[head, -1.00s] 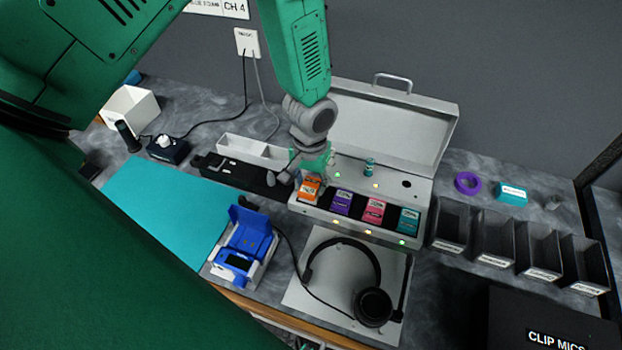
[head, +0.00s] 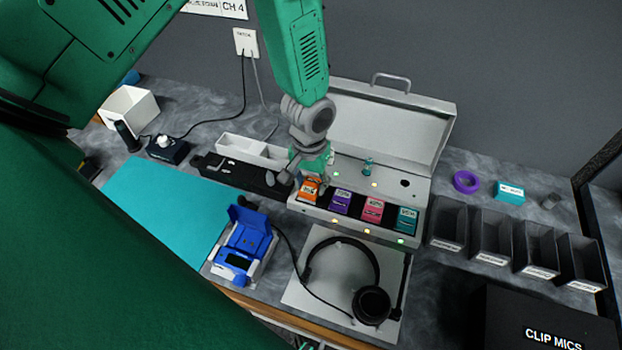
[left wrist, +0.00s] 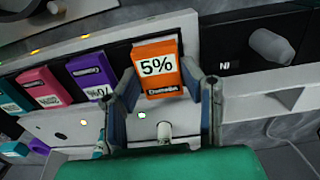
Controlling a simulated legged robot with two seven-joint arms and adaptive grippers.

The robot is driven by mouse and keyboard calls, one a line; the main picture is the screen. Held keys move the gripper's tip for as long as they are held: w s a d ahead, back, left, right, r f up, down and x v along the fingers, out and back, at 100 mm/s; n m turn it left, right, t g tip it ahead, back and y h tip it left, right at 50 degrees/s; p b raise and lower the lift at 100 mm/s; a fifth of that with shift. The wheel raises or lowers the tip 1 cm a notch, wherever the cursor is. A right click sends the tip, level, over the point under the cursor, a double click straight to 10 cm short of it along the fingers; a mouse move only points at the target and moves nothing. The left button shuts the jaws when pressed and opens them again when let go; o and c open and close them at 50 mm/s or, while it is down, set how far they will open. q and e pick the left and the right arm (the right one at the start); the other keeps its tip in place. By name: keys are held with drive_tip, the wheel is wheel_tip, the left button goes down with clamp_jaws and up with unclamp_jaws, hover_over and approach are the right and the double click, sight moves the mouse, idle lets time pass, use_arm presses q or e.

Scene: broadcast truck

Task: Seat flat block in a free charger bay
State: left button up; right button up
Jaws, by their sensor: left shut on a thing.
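The flat orange block (head: 309,189), marked 5% in the left wrist view (left wrist: 159,68), is at the left end of the row in the grey charger case (head: 318,213). My left gripper (head: 308,179) reaches down from above, its fingers on either side of the block, shut on it. I cannot tell how deep the block sits. Purple (head: 341,201), pink (head: 372,210) and teal (head: 405,219) blocks sit in bays to its right. Small lights glow along the case. My right gripper is not in view.
The case lid (head: 390,125) stands open behind. A blue device (head: 242,251) with a raised lid stands front left, and a headset (head: 371,304) lies in front. Dark bins (head: 492,238) stand at right. A teal mat (head: 160,212) is clear at left.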

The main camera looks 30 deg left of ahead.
sight(310, 185)
use_arm(q)
drive_tip(key=shift+f, duration=0.45)
idle(1.3)
drive_tip(key=o, duration=1)
drive_tip(key=shift+o, duration=0.2)
wheel_tip(310, 185, up, 12)
drive_tip(key=shift+f, duration=0.1)
